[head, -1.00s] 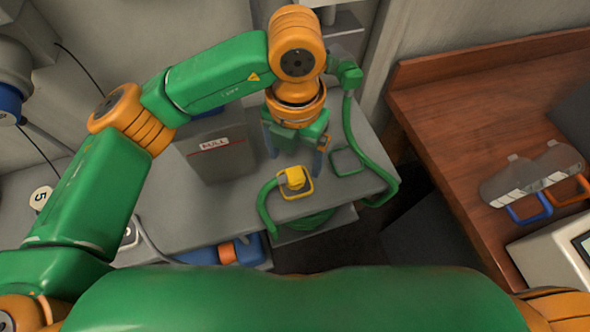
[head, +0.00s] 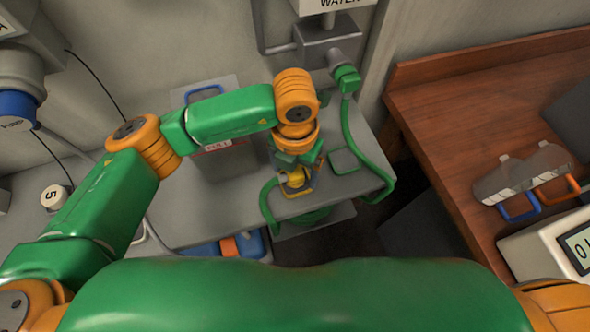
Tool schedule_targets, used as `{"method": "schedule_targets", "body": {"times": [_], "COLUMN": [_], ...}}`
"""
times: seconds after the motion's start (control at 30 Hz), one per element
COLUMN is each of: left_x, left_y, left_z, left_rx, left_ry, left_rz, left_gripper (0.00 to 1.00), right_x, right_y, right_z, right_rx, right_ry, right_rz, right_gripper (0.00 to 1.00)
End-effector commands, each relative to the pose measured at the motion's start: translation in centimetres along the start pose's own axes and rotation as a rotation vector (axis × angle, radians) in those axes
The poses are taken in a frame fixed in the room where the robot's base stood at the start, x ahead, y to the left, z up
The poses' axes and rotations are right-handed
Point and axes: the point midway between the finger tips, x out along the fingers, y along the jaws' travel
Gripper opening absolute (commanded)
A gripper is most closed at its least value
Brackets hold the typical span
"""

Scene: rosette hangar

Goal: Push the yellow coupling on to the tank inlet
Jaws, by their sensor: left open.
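The yellow coupling (head: 297,181) sits on a yellow-outlined square near the front edge of the grey bench, at the end of a green hose (head: 266,205). My left gripper (head: 295,172) points down over the coupling with its open fingers at either side of it. They hide part of it, and I cannot tell whether they touch it. A grey tank (head: 222,165) with a label and a blue handle stands just left of the gripper, partly behind my left arm. I cannot make out its inlet. My right gripper is out of view.
An empty green-outlined square (head: 347,161) lies right of the gripper. A wooden desk (head: 440,110) with a display unit stands at the right.

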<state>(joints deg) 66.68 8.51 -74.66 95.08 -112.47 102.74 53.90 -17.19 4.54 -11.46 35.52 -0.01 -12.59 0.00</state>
Motion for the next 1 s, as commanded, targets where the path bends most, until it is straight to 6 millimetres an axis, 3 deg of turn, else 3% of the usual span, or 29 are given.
{"method": "schedule_targets", "body": {"times": [0.4, 0.7, 0.73, 1.0], "left_x": [0.71, 0.68, 0.67, 0.42], "left_y": [0.02, 0.02, 0.02, 0.02], "left_z": [0.0, 0.0, 0.01, 0.05], "left_rx": [0.0, 0.0, 0.0, 0.0], "left_ry": [-0.001, -0.001, -0.001, -0.002], "left_rz": [0.001, 0.001, 0.001, 0.001], "left_gripper": [0.86, 0.05, 0.01, 0.01], "right_x": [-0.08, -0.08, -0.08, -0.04], "right_y": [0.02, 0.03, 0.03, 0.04], "right_z": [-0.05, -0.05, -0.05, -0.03], "right_rx": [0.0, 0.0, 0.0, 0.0], "right_ry": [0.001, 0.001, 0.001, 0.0], "right_rz": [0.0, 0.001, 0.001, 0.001], "right_gripper": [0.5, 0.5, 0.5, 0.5]}}
